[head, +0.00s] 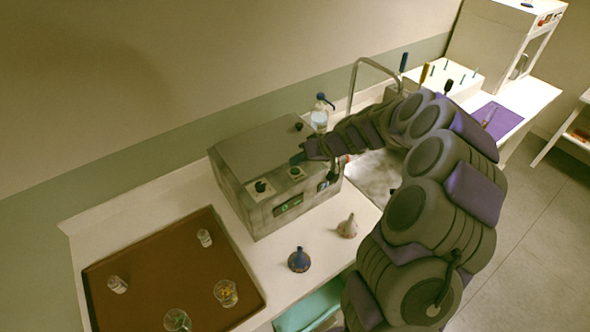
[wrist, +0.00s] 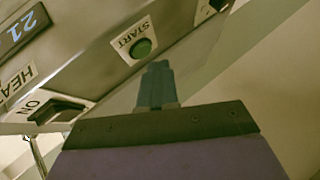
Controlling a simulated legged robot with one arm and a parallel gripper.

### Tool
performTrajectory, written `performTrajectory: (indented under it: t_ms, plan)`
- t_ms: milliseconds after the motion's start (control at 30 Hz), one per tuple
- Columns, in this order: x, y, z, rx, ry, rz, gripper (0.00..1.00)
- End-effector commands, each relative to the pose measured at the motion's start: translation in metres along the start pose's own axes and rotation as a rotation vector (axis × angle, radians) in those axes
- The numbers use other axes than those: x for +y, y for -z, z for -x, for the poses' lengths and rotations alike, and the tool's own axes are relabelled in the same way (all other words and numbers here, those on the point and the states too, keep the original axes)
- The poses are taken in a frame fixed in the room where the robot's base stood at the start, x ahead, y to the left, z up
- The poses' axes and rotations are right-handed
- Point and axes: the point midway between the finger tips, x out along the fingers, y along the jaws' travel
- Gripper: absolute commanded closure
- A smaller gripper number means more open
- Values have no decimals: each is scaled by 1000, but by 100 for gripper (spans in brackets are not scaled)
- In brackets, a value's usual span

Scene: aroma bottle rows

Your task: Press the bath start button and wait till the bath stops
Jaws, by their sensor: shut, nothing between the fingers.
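The bath is a grey metal box (head: 250,152) on the counter in the head view. In the wrist view its panel shows upside down, with a round green button (wrist: 141,48) beside a START label (wrist: 130,32). My gripper (wrist: 157,68) is shut and empty, its dark teal tips just below the button in that picture. The button is uncovered, with a small gap in the picture between it and the tips. In the head view my gripper (head: 297,158) is over the right part of the bath, and the start button cannot be made out there.
The wrist view shows a blue "21" display (wrist: 20,30) and a dark switch (wrist: 57,110) marked ON. A brown tray (head: 150,262) with several glasses stands left. A bottle (head: 320,118) stands behind.

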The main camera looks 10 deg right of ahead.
Motion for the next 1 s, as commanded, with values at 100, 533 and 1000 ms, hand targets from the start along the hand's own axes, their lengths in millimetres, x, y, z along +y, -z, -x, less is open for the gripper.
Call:
performTrajectory:
  t_ms: [100,533,1000]
  plan:
    - [0,0,0,0,0,0,100]
    - [3,-5,-5,0,0,0,100]
    - [4,-5,-6,0,0,0,100]
